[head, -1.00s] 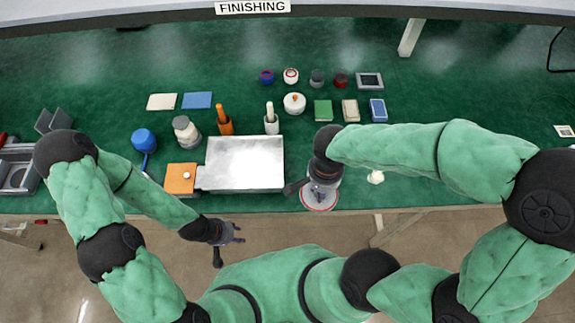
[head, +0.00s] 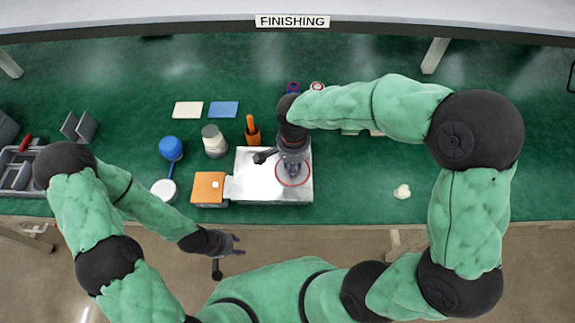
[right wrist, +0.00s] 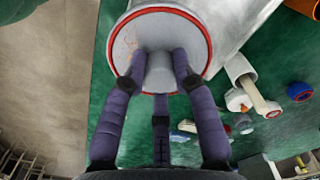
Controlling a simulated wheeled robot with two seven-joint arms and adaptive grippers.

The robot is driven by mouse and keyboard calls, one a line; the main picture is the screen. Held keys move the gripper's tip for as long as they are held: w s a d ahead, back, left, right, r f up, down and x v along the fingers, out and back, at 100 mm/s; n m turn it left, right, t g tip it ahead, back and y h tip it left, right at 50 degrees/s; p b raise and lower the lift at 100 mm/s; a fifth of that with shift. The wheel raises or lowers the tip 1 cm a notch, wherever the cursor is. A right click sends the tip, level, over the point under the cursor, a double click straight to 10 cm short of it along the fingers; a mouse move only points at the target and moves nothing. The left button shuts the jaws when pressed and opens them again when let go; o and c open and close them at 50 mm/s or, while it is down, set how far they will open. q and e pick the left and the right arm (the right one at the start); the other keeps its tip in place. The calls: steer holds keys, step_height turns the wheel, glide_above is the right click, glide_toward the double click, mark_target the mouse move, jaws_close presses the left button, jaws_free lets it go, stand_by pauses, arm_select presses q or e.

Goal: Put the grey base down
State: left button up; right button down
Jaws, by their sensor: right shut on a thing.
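The grey base (head: 283,182) is a round disc with a red rim, seen over the silver plate (head: 252,190) in the head view. My right gripper (head: 291,170) is shut on it from above. In the right wrist view, the fingers (right wrist: 160,75) close around the grey stem in the middle of the base (right wrist: 128,45). I cannot tell whether the base touches the plate. My left gripper (head: 235,243) is empty, its fingers apart, in front of the bench edge.
A white disc (head: 164,189), blue tool (head: 171,148), cream jar (head: 214,141) and orange-handled item (head: 251,128) stand nearby. My right arm hides items behind.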

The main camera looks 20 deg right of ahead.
steer(key=w+f, duration=0.1)
steer(key=f, duration=0.1)
steer(key=w+f+b, duration=0.1)
steer(key=w+f, duration=0.3)
steer(key=shift+w+d, duration=0.2)
steer(key=shift+d, duration=0.15)
steer(key=shift+w+f+b, duration=0.2)
steer(key=shift+f+b, duration=0.45)
steer(key=shift+f, duration=1)
steer(key=shift+f, duration=0.25)
steer(key=c, duration=1)
jaws_free()
steer(key=shift+r, duration=0.1)
steer(key=shift+r, duration=0.1)
steer(key=shift+r, duration=0.35)
step_height(320, 180, up, 11)
steer(key=p, duration=0.2)
steer(key=shift+r+p, duration=0.2)
steer(key=shift+p, duration=0.2)
